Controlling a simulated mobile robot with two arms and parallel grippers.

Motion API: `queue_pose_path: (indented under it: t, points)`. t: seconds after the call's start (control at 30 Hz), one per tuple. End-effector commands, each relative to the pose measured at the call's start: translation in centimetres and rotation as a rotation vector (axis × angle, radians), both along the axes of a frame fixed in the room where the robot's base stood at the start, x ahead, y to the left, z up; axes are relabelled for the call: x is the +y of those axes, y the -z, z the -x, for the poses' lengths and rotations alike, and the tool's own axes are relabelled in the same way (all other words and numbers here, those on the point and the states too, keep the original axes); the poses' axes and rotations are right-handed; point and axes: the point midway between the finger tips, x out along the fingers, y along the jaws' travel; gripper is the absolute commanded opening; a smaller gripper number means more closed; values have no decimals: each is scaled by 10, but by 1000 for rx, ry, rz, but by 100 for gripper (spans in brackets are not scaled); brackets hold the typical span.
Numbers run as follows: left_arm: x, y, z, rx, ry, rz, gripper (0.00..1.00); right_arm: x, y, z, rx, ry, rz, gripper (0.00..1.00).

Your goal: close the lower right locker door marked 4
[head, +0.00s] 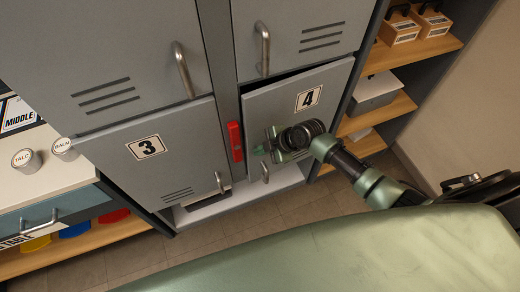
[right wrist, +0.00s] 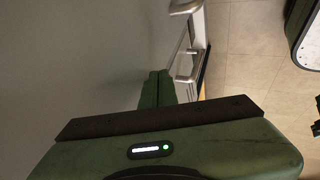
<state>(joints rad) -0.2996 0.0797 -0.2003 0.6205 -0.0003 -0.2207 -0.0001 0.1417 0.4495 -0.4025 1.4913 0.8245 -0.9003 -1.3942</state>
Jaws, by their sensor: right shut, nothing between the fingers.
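The grey lower right locker door marked 4 (head: 290,105) stands slightly ajar, with a dark gap along its top edge. Its number label (head: 308,98) faces me, and its handle (head: 265,172) is low near its left edge. My right gripper (head: 260,150) is shut and empty in front of the door, just above that handle. In the right wrist view the shut fingers (right wrist: 157,88) are close to a grey panel (right wrist: 75,60), with a metal handle (right wrist: 186,66) beyond. I cannot tell if they touch the panel. My left gripper is out of view.
A red part (head: 235,141) is on the divider left of door 4. Door 3 (head: 160,150) is at the left, and upper doors with bar handles are above. Wooden shelves (head: 385,105) stand at the right. Tins sit on a white counter (head: 45,170) at the far left.

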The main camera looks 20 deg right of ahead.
Motion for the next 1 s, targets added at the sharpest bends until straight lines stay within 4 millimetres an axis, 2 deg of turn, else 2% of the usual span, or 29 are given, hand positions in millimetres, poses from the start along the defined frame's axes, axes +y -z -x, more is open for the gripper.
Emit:
queue_pose_path:
  t: [0.27,0.5,0.6,1.0]
  points:
    - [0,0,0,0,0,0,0,0,0,-1,1,1,0,0]
    - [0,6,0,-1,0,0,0,5,1,-32,0,91,0,0]
    - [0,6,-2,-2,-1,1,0,5,0,-38,-1,114,-1,0]
    - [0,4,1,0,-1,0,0,5,-3,-40,-9,119,-1,0]
